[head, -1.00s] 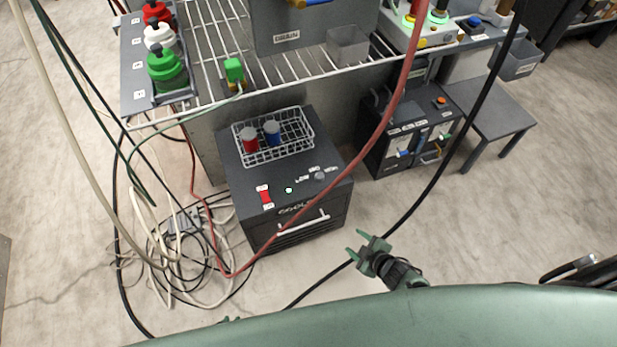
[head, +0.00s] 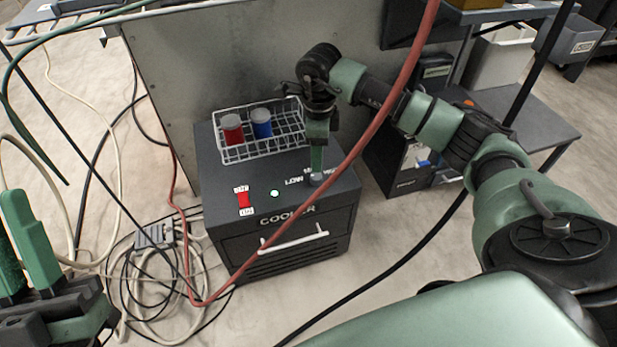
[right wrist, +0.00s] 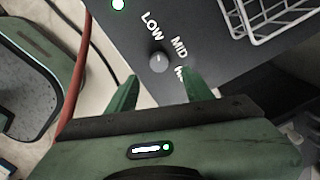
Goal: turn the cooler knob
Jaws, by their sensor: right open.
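The cooler (head: 285,240) is a dark box on the floor with a white front handle. Its small grey knob (head: 316,179) is on the top at the right. My right gripper (head: 317,168) points down over the knob and partly hides it. In the right wrist view the knob (right wrist: 159,63) shows just beyond the gap between the open, empty fingers (right wrist: 160,78), with no visible contact. LOW and MID labels are readable; a third is partly hidden by a finger. The knob's light mark seems toward LOW. My left gripper (head: 25,245) is at the left edge, its opening unclear.
On the cooler, a wire basket (head: 228,156) holds a red-sided jar (head: 232,130) and a blue-sided jar (head: 262,125). A red switch (head: 244,200) and lit green lamp (head: 275,194) are near its front. A red hose (head: 385,110) crosses before it. Cables tangle at left.

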